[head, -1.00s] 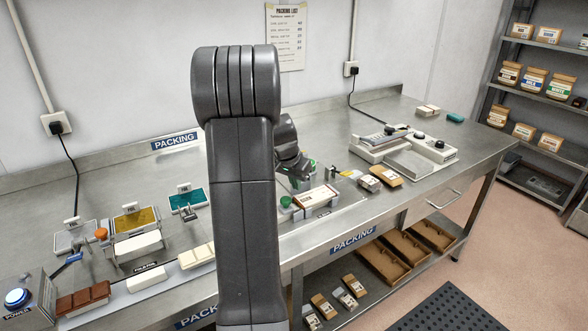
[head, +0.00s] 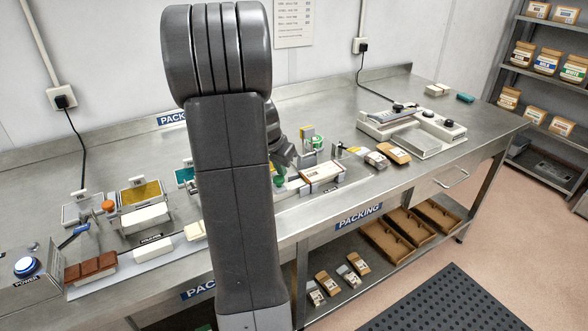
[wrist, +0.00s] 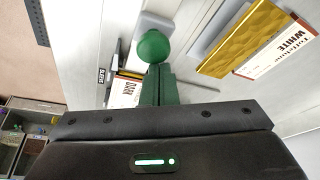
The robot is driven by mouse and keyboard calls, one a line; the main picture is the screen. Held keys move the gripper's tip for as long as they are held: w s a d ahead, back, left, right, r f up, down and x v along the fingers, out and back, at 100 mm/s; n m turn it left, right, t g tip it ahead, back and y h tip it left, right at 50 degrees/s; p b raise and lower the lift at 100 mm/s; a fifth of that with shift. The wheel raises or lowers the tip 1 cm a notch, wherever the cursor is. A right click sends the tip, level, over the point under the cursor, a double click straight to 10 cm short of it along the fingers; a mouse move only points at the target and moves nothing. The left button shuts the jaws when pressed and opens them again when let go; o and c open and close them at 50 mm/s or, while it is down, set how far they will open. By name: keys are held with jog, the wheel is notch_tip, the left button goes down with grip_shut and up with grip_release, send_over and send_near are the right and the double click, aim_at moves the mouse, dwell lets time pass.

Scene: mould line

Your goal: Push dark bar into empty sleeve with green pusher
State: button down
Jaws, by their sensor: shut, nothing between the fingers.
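The green pusher's round knob (head: 279,180) stands at the left end of a white and brown sleeve (head: 321,172) in the head view. In the wrist view the green knob (wrist: 153,47) is just beyond my gripper (wrist: 155,70), whose green fingers are shut with nothing between them. I cannot tell whether they touch the knob. A sleeve marked DARK (wrist: 127,92) lies left of the fingers, partly hidden. My arm hides part of the bench, and the sleeve's inside cannot be seen.
A gold piece (wrist: 240,38) with a WHITE card is close to the right of my gripper. Small packs (head: 394,153) and a sealing machine (head: 412,130) stand to the right on the bench.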

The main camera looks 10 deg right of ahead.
jog(key=s+a+b, duration=0.1)
jog(key=a, duration=0.1)
jog(key=s+a, duration=0.1)
jog(key=a, duration=0.2)
jog(key=s+a+b, duration=0.1)
jog(key=a, duration=0.2)
jog(key=shift+s+a+b, duration=0.1)
jog(key=shift+a+b, duration=0.1)
jog(key=shift+b, duration=0.1)
notch_tip(320, 180, up, 10)
jog(key=shift+w+d, duration=0.25)
dwell(0.4)
